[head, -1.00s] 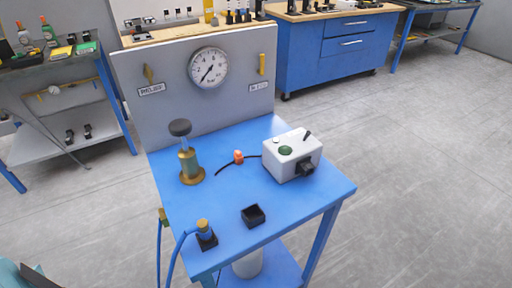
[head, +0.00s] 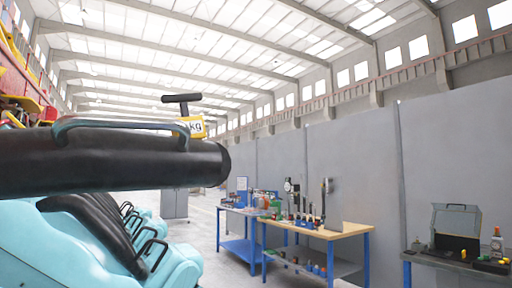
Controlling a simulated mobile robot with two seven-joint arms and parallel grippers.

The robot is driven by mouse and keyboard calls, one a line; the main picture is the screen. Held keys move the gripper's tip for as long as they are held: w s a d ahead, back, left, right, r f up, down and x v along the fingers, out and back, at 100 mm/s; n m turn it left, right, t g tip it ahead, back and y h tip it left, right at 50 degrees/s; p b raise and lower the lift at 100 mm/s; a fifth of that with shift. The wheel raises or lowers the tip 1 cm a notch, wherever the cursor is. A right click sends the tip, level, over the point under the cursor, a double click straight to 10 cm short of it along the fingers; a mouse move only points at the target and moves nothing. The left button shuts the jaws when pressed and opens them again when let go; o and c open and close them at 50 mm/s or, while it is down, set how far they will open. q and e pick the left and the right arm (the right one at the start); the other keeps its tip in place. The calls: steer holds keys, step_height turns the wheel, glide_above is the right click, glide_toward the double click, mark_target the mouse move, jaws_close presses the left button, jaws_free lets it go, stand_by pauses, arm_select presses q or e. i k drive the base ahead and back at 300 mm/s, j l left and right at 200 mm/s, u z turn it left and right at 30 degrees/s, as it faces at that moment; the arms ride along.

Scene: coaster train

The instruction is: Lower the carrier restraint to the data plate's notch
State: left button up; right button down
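A thick black padded bar (head: 110,164), which looks like a restraint, spans the left of the head view close to me, roughly level. A dark loop handle (head: 150,124) is fixed along its top. Behind its right end a yellow piece marked "kg" (head: 193,127) shows, with a black T-shaped handle (head: 181,103) above it. Teal train seats (head: 172,268) with black restraints (head: 90,232) lie below and beyond the bar. I cannot make out a data plate or its notch. Neither of my grippers is in view.
Workbenches with blue legs (head: 318,234) and tools stand beyond the train at the middle. A dark table (head: 460,262) with an open case stands at the right. Grey wall panels (head: 355,165) run behind. Grey floor shows between train and benches.

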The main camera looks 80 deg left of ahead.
mark_target(81, 153)
steer(key=k+u, duration=0.15)
steer(key=u, duration=2.95)
